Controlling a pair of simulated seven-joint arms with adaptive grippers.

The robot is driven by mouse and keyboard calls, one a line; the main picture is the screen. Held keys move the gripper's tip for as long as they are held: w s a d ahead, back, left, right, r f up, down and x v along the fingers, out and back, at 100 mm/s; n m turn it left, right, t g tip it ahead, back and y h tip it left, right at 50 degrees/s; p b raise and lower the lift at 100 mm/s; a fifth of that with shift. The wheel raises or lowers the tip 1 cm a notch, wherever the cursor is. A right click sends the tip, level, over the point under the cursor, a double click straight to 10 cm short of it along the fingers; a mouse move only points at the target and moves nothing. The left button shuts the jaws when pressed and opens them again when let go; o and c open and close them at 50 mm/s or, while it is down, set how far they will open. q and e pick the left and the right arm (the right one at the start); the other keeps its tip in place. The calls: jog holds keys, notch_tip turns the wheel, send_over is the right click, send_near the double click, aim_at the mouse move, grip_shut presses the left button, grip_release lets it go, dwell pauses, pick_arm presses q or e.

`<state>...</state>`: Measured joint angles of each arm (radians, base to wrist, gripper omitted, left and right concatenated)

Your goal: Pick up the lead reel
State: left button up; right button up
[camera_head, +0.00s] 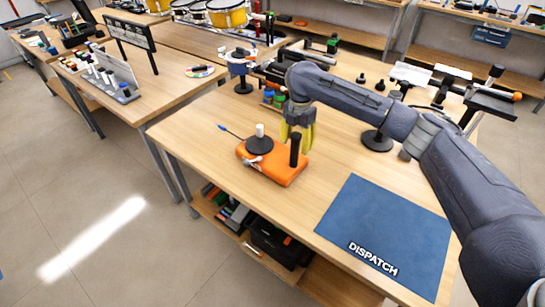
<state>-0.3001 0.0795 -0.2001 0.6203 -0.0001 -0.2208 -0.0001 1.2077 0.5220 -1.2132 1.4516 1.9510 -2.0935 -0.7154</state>
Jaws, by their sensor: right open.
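An orange block-like unit (284,176) lies on the workbench, with a black disc (259,147), a white knob and a black upright post on top. A thin lead with a blue tip (222,128) sticks out on its left side. This looks like the lead reel, but I cannot be sure. My right gripper (301,148) comes from the right, with yellow fingers pointing down, open, just behind the black post. Whether it touches the unit I cannot tell. My left gripper is not in view.
A blue mat (385,225) marked DISPATCH lies at the bench's front right. A blue item on a black stand (241,72) and small coloured jars (270,98) stand behind. Black tools and stands crowd the bench's back right. Bare wood lies between unit and mat.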

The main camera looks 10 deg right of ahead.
aim_at(295, 152)
jog(key=shift+w+a+f, duration=0.1)
jog(key=shift+a+f, duration=0.05)
jog(key=shift+f, duration=2.6)
jog(key=shift+c, duration=0.3)
grip_shut()
jog(key=shift+r, duration=0.1)
